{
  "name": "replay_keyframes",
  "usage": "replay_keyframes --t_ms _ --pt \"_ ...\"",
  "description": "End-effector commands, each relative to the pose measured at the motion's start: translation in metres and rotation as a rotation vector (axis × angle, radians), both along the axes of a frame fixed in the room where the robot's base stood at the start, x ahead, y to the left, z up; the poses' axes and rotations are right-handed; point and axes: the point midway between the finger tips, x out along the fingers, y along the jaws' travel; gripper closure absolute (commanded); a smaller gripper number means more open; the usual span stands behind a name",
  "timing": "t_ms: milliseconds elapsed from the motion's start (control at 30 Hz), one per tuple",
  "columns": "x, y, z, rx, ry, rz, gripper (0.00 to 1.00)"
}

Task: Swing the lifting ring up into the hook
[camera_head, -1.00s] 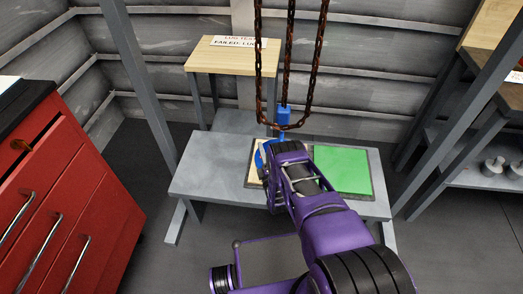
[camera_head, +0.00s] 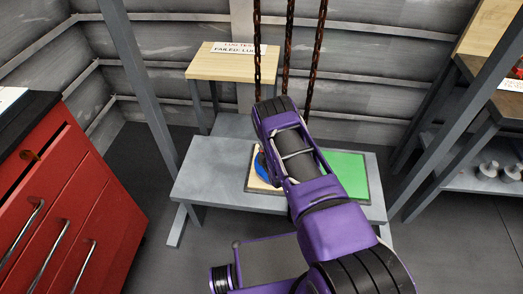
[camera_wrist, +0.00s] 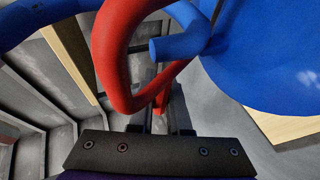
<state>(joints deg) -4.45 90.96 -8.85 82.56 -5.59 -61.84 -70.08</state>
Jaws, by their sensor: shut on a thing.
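The red lifting ring (camera_wrist: 120,60) is a thick loop in the wrist view. Its lower part runs down between the fingers of my gripper (camera_wrist: 162,95), which is shut on it. A blunt-ended blue bar (camera_wrist: 178,46) shows beside the ring's opening; I cannot tell whether it is the hook's tip or passes through the ring. A large rounded blue body (camera_wrist: 270,65) fills the right; in the head view a blue edge (camera_head: 262,166) shows on the table, left of my arm. A blue curved piece (camera_wrist: 35,20) is at upper left. My wrist hides the hook and fingertips in the head view.
Rusty chains (camera_head: 287,60) hang over the low grey table (camera_head: 205,170), which bears a green pad (camera_head: 348,175). A wooden stand (camera_head: 225,66) is behind. A red cabinet (camera_head: 70,200) is left; grey posts flank the table.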

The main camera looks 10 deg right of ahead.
Motion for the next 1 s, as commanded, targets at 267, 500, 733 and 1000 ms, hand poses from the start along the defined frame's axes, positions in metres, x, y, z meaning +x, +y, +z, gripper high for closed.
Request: replay_keyframes --t_ms 267,500,733,1000 --pt "0.010 -0.004 0.001 0.054 0.167 0.000 1.00" --pt "0.013 -0.005 0.000 0.080 0.245 -0.001 1.00" --pt "0.014 -0.005 0.000 0.087 0.270 0.000 1.00" --pt "0.013 -0.005 0.000 0.089 0.271 0.001 1.00"
